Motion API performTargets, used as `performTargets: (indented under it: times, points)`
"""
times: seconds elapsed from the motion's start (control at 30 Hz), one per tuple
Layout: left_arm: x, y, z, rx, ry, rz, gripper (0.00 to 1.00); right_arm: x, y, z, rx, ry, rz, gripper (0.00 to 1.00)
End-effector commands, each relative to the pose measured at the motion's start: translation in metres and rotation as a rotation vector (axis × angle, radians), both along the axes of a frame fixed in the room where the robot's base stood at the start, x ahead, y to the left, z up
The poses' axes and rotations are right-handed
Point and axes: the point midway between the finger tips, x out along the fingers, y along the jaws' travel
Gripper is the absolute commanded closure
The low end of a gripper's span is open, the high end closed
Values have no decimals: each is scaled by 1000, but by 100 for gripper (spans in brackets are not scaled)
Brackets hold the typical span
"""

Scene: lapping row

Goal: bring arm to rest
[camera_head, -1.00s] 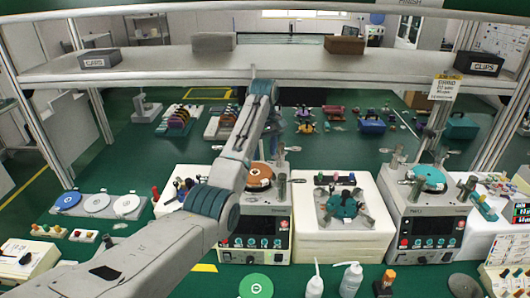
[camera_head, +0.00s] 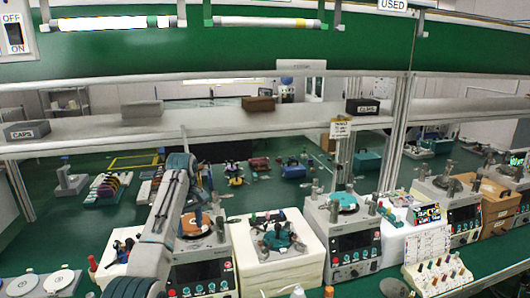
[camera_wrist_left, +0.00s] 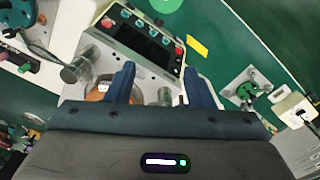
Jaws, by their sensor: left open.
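My left arm (camera_head: 160,232) rises from the bottom left of the head view and reaches toward the shelf. Its gripper is largely hidden behind the arm there. In the left wrist view my left gripper (camera_wrist_left: 161,75) shows two blue fingers spread apart, with nothing between them. Below the fingers are a lapping machine (camera_wrist_left: 140,45) and its orange disc (camera_wrist_left: 98,92), partly covered by the left finger. The same machine (camera_head: 203,272) stands beside the arm in the head view. My right gripper is not in view.
A long shelf (camera_head: 80,133) crosses behind the arm and carries boxes, among them a dark one (camera_head: 27,130). A white block with a teal fixture (camera_head: 275,240) and another lapping machine (camera_head: 345,245) stand to the right. Open green floor (camera_head: 75,220) lies behind.

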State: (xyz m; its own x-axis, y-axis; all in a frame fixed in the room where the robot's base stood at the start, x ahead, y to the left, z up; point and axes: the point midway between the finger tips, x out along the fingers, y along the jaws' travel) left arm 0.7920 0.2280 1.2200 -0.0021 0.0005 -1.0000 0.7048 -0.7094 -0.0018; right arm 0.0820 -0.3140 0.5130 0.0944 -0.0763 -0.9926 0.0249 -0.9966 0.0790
Motion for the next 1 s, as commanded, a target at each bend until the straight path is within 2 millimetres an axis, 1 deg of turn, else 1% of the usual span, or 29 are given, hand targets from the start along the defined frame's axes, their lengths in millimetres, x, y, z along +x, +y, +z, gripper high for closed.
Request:
performTargets:
  times: [0.03,0.1,0.27,0.37,0.47,0.63,0.67,0.77,0.8,0.87,0.9,0.97,1.0]
  points:
    - [-3,1,-9,1,1,-5,52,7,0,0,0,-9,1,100]
    - [-5,2,-17,1,-5,-14,52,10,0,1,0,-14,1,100]
    - [-13,6,-37,1,-14,-34,52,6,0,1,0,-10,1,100]
    - [-20,8,-54,4,-21,-51,52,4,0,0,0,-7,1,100]
    - [-29,12,-73,6,-30,-71,52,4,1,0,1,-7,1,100]
    - [-53,18,-113,14,-50,-116,52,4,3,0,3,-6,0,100]
    - [-59,20,-122,16,-54,-128,52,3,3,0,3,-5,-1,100]
    - [-86,25,-155,26,-70,-171,52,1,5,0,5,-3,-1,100]
    - [-100,28,-169,31,-80,-193,52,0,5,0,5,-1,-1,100]
    - [-121,32,-188,40,-93,-225,52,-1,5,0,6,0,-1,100]
    - [-136,34,-199,47,-101,-248,52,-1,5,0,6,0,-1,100]
    - [-159,37,-215,57,-113,-283,52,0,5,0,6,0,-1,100]
    - [-175,39,-225,63,-121,-306,52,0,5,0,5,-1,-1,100]
